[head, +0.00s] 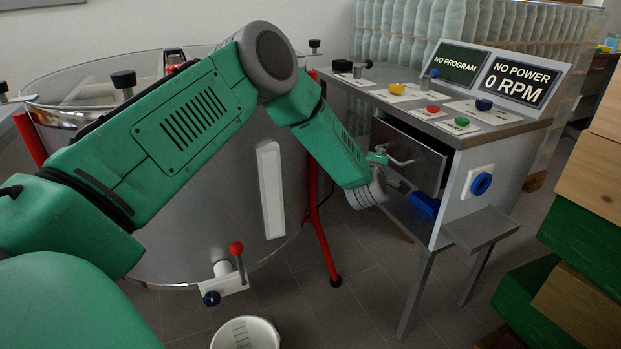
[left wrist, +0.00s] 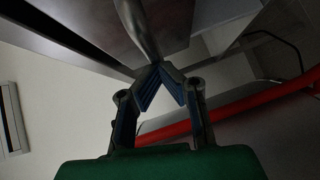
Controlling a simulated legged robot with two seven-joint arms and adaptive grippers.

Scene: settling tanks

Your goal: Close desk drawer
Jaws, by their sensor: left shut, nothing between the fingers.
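The desk drawer (head: 425,165) has a dark metal front and stands out from the grey control desk (head: 455,130), with a dark gap showing above its front. A silver bar handle (head: 402,163) is on the front. My left arm reaches across from the left, and its wrist is in front of the drawer, close to the handle. In the left wrist view my left gripper (left wrist: 160,70) is shut and empty, its fingertips together at or very near the rounded metal bar (left wrist: 138,28). I cannot tell whether they touch. My right gripper is not in view.
A large steel tank (head: 215,190) with red legs stands left of the desk. A white bucket (head: 245,333) is on the floor below it. Stacked wooden and green boxes (head: 575,240) stand at the right. A small shelf (head: 482,229) juts from the desk's side.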

